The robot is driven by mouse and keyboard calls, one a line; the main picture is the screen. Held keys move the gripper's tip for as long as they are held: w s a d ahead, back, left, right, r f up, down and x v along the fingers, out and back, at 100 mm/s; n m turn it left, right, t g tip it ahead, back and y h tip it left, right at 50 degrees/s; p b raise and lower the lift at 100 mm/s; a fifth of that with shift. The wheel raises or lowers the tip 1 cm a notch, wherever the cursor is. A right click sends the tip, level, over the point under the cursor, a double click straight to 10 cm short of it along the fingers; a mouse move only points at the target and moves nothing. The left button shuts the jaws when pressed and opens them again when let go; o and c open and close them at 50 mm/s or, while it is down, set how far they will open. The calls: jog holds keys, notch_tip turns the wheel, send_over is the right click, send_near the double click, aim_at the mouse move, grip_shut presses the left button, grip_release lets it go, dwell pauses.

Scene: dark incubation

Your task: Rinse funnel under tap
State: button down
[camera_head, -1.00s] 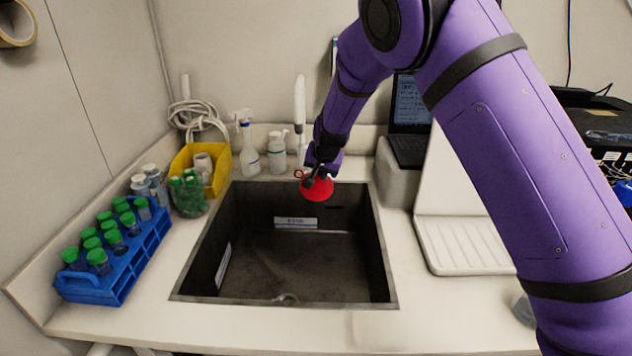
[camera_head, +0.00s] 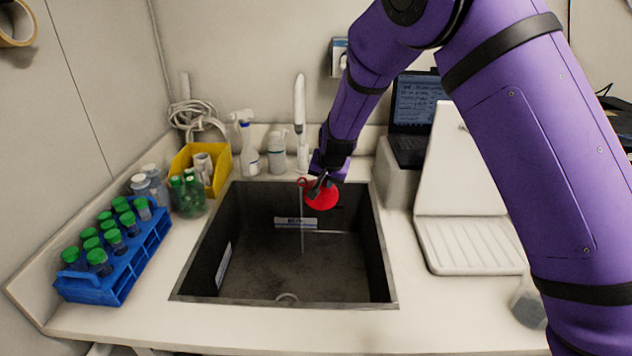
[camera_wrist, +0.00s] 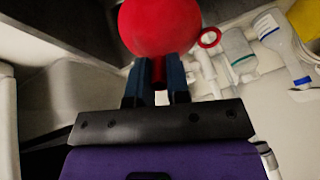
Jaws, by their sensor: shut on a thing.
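A red funnel (camera_head: 322,196) is in my gripper (camera_head: 318,181), over the back right part of the dark sink (camera_head: 212,262). My gripper is shut on the funnel's stem, and the wrist view shows the funnel (camera_wrist: 160,25) beyond the two fingers (camera_wrist: 158,82). The white tap (camera_head: 300,110) stands behind the sink. A thin stream of water (camera_head: 302,225) falls into the sink just left of the funnel's bowl. I cannot tell whether the water touches the funnel or its ring.
A spray bottle (camera_head: 247,145) and a pump bottle (camera_head: 277,152) stand left of the tap. A yellow bin (camera_head: 218,172) and a blue rack (camera_head: 110,290) of green-capped tubes are further left. A white drying rack (camera_head: 465,245) and a laptop (camera_head: 415,105) are on the right.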

jog(key=shift+s+d, duration=0.3)
jog(key=shift+s, duration=0.55)
jog(key=shift+s+d, duration=0.3)
jog(key=shift+s, duration=0.55)
jog(key=s+d+r, duration=0.1)
jog(key=s+r, duration=0.3)
jog(key=shift+s+d, duration=0.3)
jog(key=shift+s, duration=0.05)
dwell(0.4)
jog(key=shift+s, duration=0.1)
dwell(0.4)
